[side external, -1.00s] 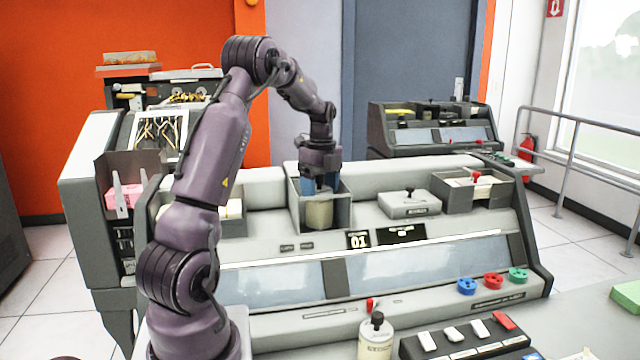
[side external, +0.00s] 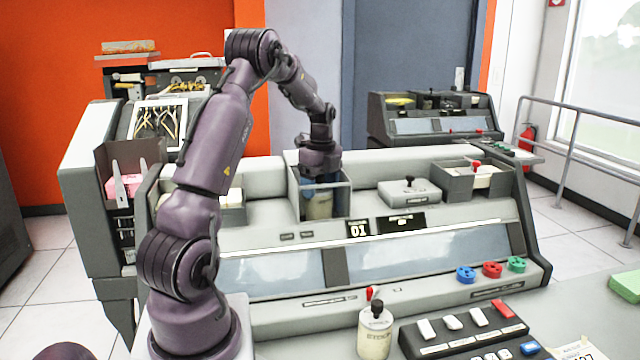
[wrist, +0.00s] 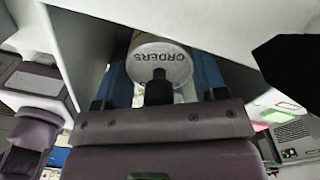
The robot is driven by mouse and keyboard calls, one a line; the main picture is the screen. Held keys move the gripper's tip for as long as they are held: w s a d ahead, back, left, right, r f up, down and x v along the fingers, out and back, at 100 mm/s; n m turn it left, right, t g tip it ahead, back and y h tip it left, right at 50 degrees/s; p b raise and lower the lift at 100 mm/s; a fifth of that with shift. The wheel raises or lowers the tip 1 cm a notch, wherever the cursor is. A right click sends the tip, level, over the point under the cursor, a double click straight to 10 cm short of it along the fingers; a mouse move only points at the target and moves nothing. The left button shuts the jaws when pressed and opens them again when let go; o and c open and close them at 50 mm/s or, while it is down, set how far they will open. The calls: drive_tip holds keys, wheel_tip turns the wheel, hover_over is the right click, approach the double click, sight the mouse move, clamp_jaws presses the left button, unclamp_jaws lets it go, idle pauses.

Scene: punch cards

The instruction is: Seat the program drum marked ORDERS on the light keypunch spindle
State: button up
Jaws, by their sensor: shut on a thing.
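The cream drum (side external: 319,208) stands inside an open grey bin on the console in the side external view. Its white top, marked ORDERS, shows in the wrist view (wrist: 148,60). My gripper (side external: 320,188) reaches down into the bin. Its blue fingers are shut on the drum, one on each side, as the wrist view (wrist: 160,80) shows. A dark stub stands in front of the drum top in the wrist view; I cannot tell what it belongs to. I cannot make out the light keypunch spindle for certain in either view.
The grey bin (side external: 341,203) has walls close around my gripper. Blue (side external: 466,274), red (side external: 492,270) and green (side external: 517,264) knobs and a bottle (side external: 375,335) are nearer.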

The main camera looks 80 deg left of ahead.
sight(323, 175)
drive_tip(key=shift+f, duration=0.2)
idle(0.5)
drive_tip(key=o, duration=1.4)
drive_tip(key=shift+w, duration=0.1)
drive_tip(key=shift+o, duration=0.4)
drive_tip(key=shift+r, duration=0.1)
drive_tip(key=shift+o, duration=0.5)
drive_tip(key=shift+w+d+r, duration=0.1)
drive_tip(key=shift+r, duration=1.2)
drive_tip(key=shift+w+r, duration=0.1)
drive_tip(key=shift+r, duration=1.15)
drive_tip(key=shift+s+r, duration=0.15)
drive_tip(key=shift+r, duration=0.8)
drive_tip(key=shift+s+r, duration=0.1)
drive_tip(key=shift+r, duration=0.85)
